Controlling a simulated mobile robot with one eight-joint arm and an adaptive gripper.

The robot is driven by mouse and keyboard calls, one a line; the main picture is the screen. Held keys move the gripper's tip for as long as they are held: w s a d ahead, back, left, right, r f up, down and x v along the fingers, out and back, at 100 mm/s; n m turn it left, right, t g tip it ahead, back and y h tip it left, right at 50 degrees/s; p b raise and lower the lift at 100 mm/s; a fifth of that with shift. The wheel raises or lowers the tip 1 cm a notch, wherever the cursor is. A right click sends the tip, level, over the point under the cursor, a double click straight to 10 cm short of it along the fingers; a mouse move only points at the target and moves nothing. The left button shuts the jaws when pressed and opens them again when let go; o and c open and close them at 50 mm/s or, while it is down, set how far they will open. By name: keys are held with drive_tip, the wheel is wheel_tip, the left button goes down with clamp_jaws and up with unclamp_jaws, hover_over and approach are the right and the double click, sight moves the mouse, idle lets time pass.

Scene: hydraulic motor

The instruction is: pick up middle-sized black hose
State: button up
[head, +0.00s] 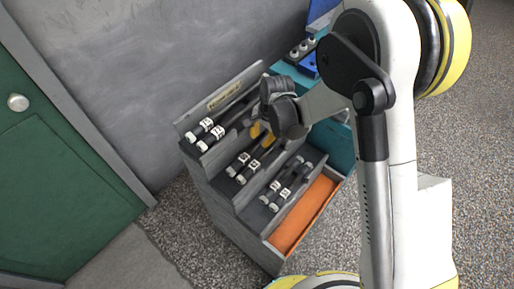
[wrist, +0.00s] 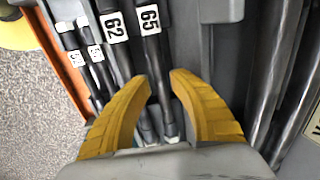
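Two black hoses lie on the middle step of a grey stepped rack, with white labelled ends in the head view: one hose (head: 238,165) and its neighbour (head: 247,172). In the wrist view they carry the labels 62 (wrist: 125,62) and 65 (wrist: 155,50). My gripper (wrist: 162,79) has yellow fingers that stand apart over these hoses. Hose 65 runs through the gap between the fingertips; hose 62 passes partly behind the left finger. Contact cannot be told. In the head view my gripper (head: 262,133) is partly hidden by my wrist.
The grey rack (head: 222,222) also holds two hoses on its top step (head: 206,133) and two on its bottom step (head: 275,196). An orange tray (head: 305,214) lies at its front. A grey wall and green door (head: 60,190) stand behind and left. A teal cabinet (head: 335,145) stands right.

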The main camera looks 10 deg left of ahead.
sight(259, 144)
drive_tip(key=b+x, duration=0.2)
drive_tip(key=x, duration=0.2)
drive_tip(key=shift+f, duration=0.3)
clamp_jaws()
drive_tip(key=shift+r, duration=0.1)
